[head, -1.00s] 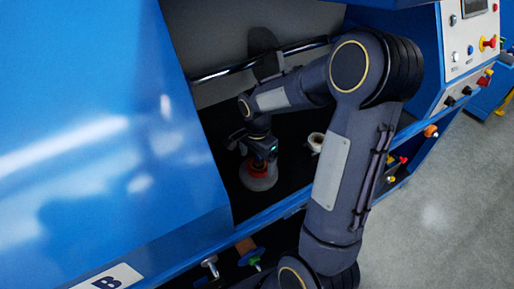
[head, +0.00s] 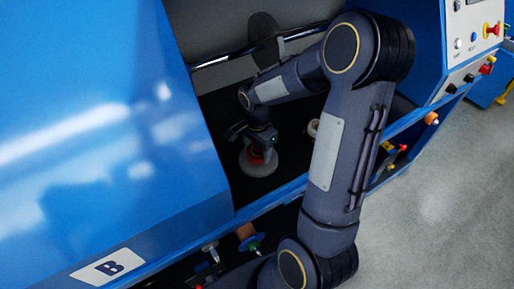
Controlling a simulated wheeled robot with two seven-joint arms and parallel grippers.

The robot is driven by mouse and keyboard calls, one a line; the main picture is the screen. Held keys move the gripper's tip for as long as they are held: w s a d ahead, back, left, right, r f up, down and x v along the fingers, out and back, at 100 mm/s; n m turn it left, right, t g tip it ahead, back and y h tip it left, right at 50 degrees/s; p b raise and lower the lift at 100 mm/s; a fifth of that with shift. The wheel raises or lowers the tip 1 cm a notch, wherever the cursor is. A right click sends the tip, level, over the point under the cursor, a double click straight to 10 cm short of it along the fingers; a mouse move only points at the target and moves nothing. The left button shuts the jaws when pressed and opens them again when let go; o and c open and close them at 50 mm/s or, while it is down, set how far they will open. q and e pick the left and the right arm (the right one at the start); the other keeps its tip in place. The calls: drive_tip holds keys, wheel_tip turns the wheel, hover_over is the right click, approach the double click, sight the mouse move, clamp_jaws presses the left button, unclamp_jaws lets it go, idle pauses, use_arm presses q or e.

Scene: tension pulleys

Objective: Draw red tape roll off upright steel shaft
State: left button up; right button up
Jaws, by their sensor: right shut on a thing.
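The fingers and wrist cover much of the roll. The upright steel shaft cannot be made out, and I cannot tell how high the roll sits on it. My left gripper is not in view.
A shiny horizontal bar (head: 222,59) with a dark disc (head: 264,38) crosses behind. The large blue panel (head: 90,110) closes off the left. A blue sill (head: 272,204) edges the bay in front.

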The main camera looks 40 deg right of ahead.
drive_tip(key=shift+r+p, duration=1.2)
drive_tip(key=shift+r, duration=0.55)
idle(0.7)
drive_tip(key=shift+r+p, duration=1.15)
drive_tip(key=shift+r, duration=0.65)
drive_tip(key=shift+r, duration=0.1)
drive_tip(key=shift+r+p, duration=0.7)
drive_tip(key=shift+r, duration=0.15)
drive_tip(key=shift+r, duration=0.1)
